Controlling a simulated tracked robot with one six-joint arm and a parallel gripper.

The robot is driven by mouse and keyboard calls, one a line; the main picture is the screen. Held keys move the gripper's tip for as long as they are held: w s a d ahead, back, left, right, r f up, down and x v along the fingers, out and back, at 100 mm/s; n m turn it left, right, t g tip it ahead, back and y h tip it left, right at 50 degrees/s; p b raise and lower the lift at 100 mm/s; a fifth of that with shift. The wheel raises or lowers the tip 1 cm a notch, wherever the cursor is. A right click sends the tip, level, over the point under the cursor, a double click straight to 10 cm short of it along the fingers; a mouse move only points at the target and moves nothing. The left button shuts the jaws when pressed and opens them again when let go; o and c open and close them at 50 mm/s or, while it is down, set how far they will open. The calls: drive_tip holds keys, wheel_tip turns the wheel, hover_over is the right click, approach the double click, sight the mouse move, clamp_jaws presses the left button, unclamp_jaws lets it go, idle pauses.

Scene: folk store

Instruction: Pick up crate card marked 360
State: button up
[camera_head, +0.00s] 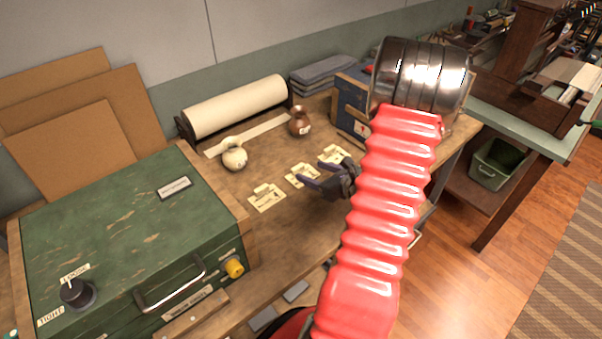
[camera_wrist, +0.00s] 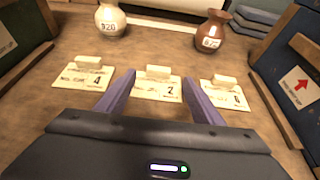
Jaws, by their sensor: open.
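Three cream cards lie in a row on the wooden bench. In the wrist view, the left card (camera_wrist: 83,75) shows a large 4, the middle card (camera_wrist: 158,88) a 2 and the right card (camera_wrist: 226,96) a 6. Their smaller print is too blurred to read, so I cannot tell which is marked 360. In the head view they show as the near card (camera_head: 266,198), the middle card (camera_head: 301,176) and the far card (camera_head: 333,154). My gripper (camera_head: 308,178) is open and empty, its purple fingers (camera_wrist: 158,80) spread either side of the middle card.
A cream vase (camera_head: 234,154) and a brown vase (camera_head: 299,122) stand behind the cards, both labelled. A green case (camera_head: 120,220) is on the left. A blue box (camera_head: 350,105) stands on the right. A paper roll (camera_head: 235,105) lies at the back.

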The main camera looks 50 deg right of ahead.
sight(297, 166)
drive_tip(key=shift+x, duration=1)
drive_tip(key=shift+x, duration=2.65)
drive_tip(key=shift+a, duration=0.1)
drive_tip(key=shift+c, duration=0.6)
drive_tip(key=c, duration=1)
drive_tip(key=shift+r, duration=0.1)
wheel_tip(297, 166, up, 10)
